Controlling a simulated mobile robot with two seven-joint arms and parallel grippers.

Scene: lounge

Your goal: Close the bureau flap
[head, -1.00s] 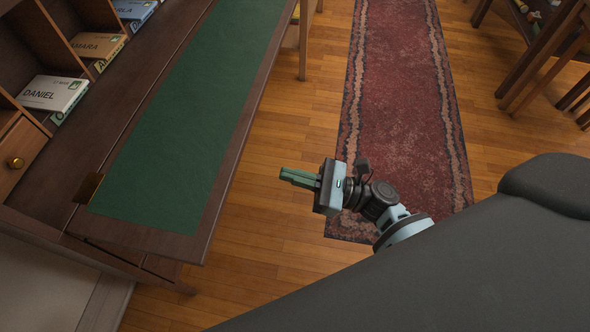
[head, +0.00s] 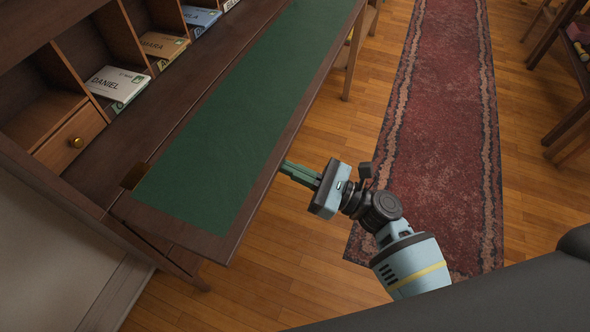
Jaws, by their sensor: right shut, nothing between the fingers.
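The bureau flap (head: 272,128) lies open and flat, a dark wood board with a green inlay (head: 225,130) and a brass hinge (head: 134,176) at its near inner corner. Behind it the bureau (head: 60,160) shows pigeonholes and a small drawer with a round knob (head: 76,142). My right gripper (head: 284,168) is shut and empty. Its fingertips are at the flap's outer long edge in the picture, toward the near end; whether they touch it or are below it I cannot tell. My left gripper is not in view.
A red patterned runner (head: 440,120) lies on the wooden floor (head: 330,140) right of the bureau. Wooden furniture (head: 570,90) stands at the far right. Floor between flap and runner is clear.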

